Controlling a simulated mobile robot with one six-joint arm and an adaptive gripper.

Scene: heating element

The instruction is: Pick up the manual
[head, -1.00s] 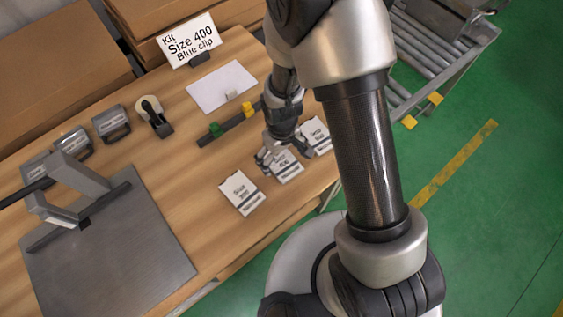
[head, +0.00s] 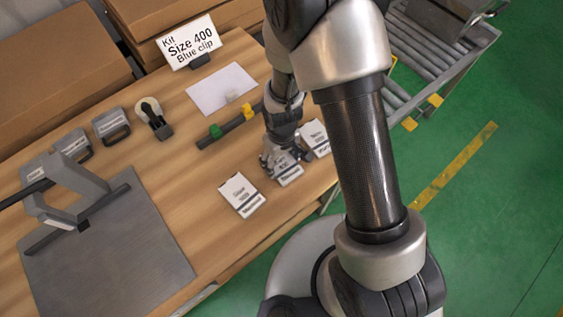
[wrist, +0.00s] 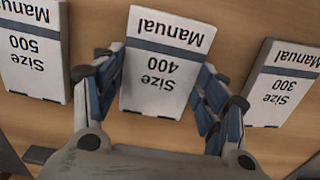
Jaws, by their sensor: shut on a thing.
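The Size 400 manual (wrist: 160,65) is a white booklet with a dark stripe, in the middle of the wrist view. My gripper (wrist: 160,90) has one finger on each side of it and is shut on it. In the head view my gripper (head: 280,160) is over the middle manual (head: 290,175), covering part of it. The manual appears at table level; any lift is not clear. The Size 500 manual (wrist: 33,50) lies to the left in the wrist view, and the Size 300 manual (wrist: 283,83) to the right.
A sign (head: 189,42) reads "Kit Size 400 Blue clip". A white sheet (head: 220,88), a dark bar with green and yellow clips (head: 230,127), a tape dispenser (head: 153,117) and a press on a metal plate (head: 110,250) share the wooden table (head: 185,190).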

